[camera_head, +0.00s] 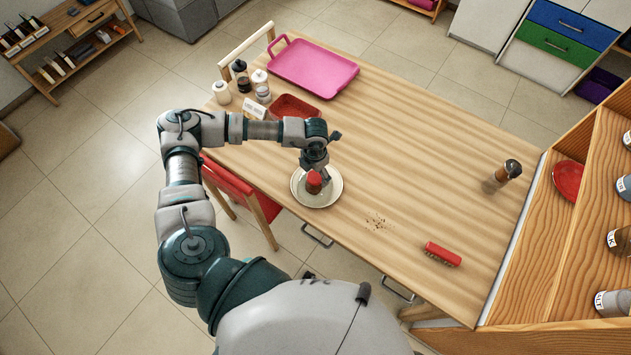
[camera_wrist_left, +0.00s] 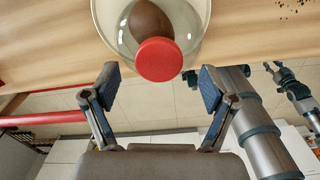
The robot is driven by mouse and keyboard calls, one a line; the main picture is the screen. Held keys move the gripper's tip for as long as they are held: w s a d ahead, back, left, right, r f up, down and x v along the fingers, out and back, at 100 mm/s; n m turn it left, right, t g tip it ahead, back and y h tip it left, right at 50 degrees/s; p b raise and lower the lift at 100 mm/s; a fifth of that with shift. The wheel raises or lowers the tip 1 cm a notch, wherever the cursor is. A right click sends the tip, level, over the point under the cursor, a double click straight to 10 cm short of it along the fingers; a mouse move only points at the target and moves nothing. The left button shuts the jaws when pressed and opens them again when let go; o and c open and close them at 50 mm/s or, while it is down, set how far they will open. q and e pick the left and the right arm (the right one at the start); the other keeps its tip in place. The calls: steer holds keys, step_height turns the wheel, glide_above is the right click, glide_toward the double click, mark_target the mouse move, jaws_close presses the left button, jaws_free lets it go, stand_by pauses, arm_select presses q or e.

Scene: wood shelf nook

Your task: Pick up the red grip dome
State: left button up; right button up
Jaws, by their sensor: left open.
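The red grip dome (camera_head: 314,182) stands on a pale round plate (camera_head: 329,199) near the table's front edge. In the left wrist view its round red top (camera_wrist_left: 158,60) shows in front of a brown rounded part (camera_wrist_left: 150,20), with the plate's rim (camera_wrist_left: 102,20) around it. My left gripper (camera_head: 322,172) reaches down just above the dome and partly covers it in the head view. In the left wrist view the two fingers (camera_wrist_left: 159,80) are spread wide, with nothing between their tips; the red top lies just beyond them.
A red brush (camera_head: 442,254) and dark crumbs (camera_head: 377,222) lie right of the plate. A brown shaker (camera_head: 503,174) stands farther right. A pink tray (camera_head: 313,68), a red tray (camera_head: 297,107) and several jars are toward the back left. A wooden shelf (camera_head: 560,240) borders the right. The middle table is clear.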

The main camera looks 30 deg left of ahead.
mark_target(314, 177)
arm_select(q)
steer(key=f, duration=0.3)
steer(key=shift+a+f, duration=0.25)
steer(key=shift+d+r, duration=0.1)
steer(key=shift+d, duration=0.05)
steer(key=c, duration=1.4)
step_height(314, 177, up, 10)
steer(key=shift+w+f, duration=0.15)
steer(key=shift+f, duration=0.05)
steer(key=shift+c, duration=0.2)
steer(key=m+p, duration=0.1)
steer(key=p, duration=0.1)
steer(key=w+f+m+p, duration=0.1)
steer(key=m+p, duration=0.1)
steer(key=w+m+p, duration=0.1)
steer(key=p, duration=0.2)
steer(key=shift+w+a+f+m, duration=0.15)
steer(key=shift+a+m, duration=0.1)
steer(key=shift+m, duration=0.05)
steer(key=shift+a+f, duration=0.25)
steer(key=shift+f, duration=0.15)
steer(key=shift+f+b, duration=2.2)
steer(key=shift+f, duration=1.1)
steer(key=shift+f+b, duration=0.45)
steer(key=shift+f, duration=0.05)
